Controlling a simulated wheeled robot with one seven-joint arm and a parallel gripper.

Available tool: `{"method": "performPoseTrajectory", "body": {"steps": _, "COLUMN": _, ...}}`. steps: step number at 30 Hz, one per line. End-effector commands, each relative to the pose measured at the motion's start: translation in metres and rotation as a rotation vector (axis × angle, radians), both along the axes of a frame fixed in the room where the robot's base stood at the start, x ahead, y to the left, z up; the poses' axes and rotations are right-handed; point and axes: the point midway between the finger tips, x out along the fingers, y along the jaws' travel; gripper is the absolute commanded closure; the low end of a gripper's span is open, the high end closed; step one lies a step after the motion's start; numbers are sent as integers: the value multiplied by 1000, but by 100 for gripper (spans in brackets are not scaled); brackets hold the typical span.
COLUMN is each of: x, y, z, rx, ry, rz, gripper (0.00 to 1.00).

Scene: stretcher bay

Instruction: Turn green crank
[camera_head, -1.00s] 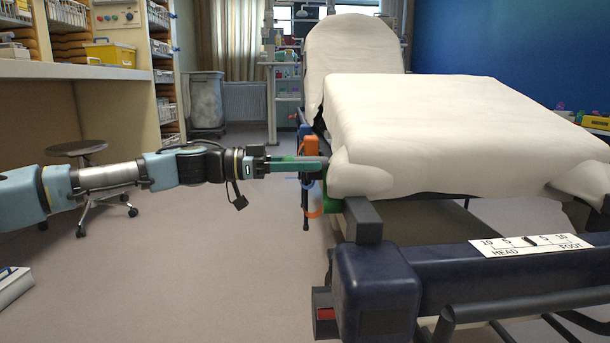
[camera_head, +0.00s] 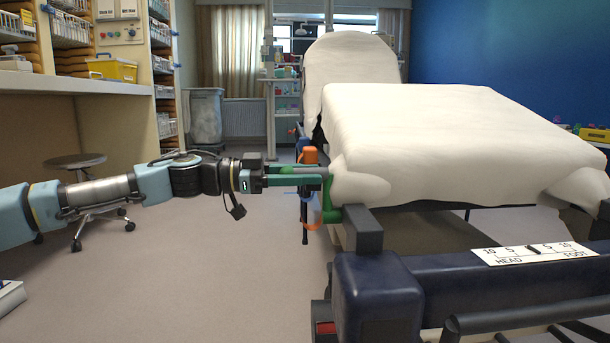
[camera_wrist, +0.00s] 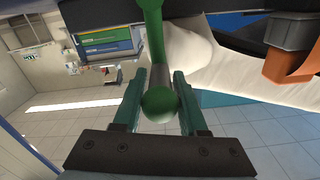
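The green crank (camera_head: 329,202) is at the near left corner of the stretcher, with its arm upright and a grey handle (camera_head: 314,171) pointing left to a round green knob (camera_head: 287,170). In the wrist view the crank arm (camera_wrist: 153,28) is at the top and the knob (camera_wrist: 160,103) faces the camera. My gripper (camera_head: 300,177) reaches in from the left, with its green fingers on either side of the knob and handle. In the wrist view my gripper (camera_wrist: 160,85) looks open around them. Contact with the handle cannot be made out.
An orange part (camera_head: 310,155) hangs just behind the crank. White bedding (camera_head: 430,140) overhangs it on the right. A dark blue padded bar (camera_head: 375,290) and a HEAD/FOOT scale (camera_head: 533,253) are in front.

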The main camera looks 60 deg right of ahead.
Motion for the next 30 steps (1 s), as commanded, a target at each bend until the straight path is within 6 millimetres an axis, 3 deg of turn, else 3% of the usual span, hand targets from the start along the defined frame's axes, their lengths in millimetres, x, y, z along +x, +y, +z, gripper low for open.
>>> {"method": "performPoseTrajectory", "body": {"steps": 5, "x": -1, "y": 1, "z": -3, "rx": 3, "ry": -2, "rz": -4, "gripper": 39}}
{"method": "performPoseTrajectory", "body": {"steps": 15, "x": 3, "y": 3, "z": 0, "rx": 2, "ry": 0, "rz": -1, "gripper": 38}}
{"method": "performPoseTrajectory", "body": {"steps": 30, "x": 72, "y": 54, "z": 1, "rx": 2, "ry": 0, "rz": -1, "gripper": 38}}
